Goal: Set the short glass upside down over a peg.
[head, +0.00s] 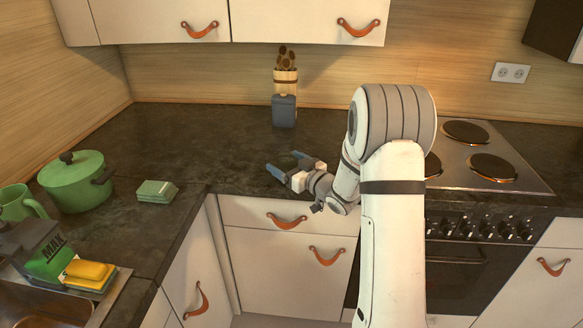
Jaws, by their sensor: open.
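My gripper (287,164) is open and empty above the dark counter (225,150), near its front edge in the middle of the head view. Its blue-grey fingers point to the back left. I cannot make out a short glass or a peg in this view. My arm covers part of the counter and the left side of the stove.
A green pot (77,185), a green mug (20,204) and a small green stack (157,191) stand left. A blue-grey container (284,111) stands behind my gripper. The stove (490,160) is right.

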